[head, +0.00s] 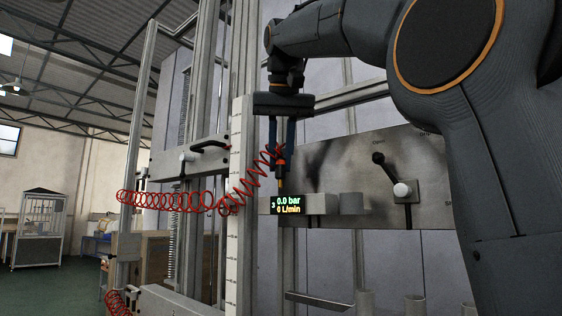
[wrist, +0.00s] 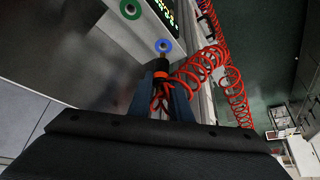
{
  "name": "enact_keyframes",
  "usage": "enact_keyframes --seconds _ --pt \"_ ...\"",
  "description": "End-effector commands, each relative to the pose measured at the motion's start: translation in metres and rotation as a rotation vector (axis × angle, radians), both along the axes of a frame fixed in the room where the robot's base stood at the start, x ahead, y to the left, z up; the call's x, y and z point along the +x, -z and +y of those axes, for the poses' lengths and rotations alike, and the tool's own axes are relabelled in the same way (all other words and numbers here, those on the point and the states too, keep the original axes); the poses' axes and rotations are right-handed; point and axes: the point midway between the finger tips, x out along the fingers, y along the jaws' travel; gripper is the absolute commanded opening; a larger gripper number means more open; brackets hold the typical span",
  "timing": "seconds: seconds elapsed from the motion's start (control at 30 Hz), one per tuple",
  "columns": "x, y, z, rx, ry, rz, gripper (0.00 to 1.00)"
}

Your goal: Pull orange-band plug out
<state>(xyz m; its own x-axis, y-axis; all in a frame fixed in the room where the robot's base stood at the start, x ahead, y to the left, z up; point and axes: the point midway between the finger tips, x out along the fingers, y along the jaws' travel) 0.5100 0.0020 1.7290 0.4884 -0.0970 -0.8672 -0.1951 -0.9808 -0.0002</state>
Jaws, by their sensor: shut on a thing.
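The orange-band plug (head: 281,162) points down, with a brass tip, above the manifold block (head: 318,204) beside the display. In the wrist view the dark plug (wrist: 160,66) shows its orange band and sits between my finger ends. My gripper (head: 281,150) is shut on the plug; its blue fingers also show in the wrist view (wrist: 160,88). A red coiled hose (wrist: 195,68) trails from the plug. A blue-ringed port (wrist: 164,46) shows just beyond the brass tip, and a green-ringed port (wrist: 130,9) lies farther up left. I cannot tell whether the tip is inside a port.
The display (head: 287,204) reads 0.0 bar and 0 L/min. A metal panel with a black lever (head: 391,173) stands to the right. The red hose loops across the upright white post (head: 238,160) on the left. Short grey tubes (head: 414,306) stand below.

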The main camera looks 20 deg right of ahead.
Motion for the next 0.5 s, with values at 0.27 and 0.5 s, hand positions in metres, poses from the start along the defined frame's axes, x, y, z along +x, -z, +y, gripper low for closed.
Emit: enact_keyframes --seconds 0.27,0.5 --pt "0.001 -0.02 0.0 0.0 0.0 -0.001 0.0" --pt "0.0 -0.035 0.0 0.0 0.0 -0.001 0.0"
